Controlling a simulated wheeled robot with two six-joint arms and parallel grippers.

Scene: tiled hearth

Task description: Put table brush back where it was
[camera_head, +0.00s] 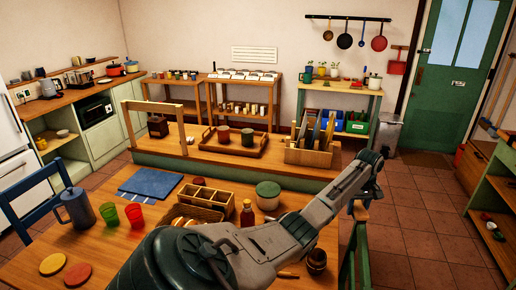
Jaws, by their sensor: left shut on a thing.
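My left arm reaches from the bottom middle up and to the right across the dining table (120,240). Its left gripper (366,195) is at the far end, just beyond the table's right edge, and points downward. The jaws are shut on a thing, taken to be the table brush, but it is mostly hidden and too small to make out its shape. No other table brush can be clearly made out on the table. My right gripper is not in view.
A wooden rack (308,157) stands behind. Tiled floor (420,215) is clear at right.

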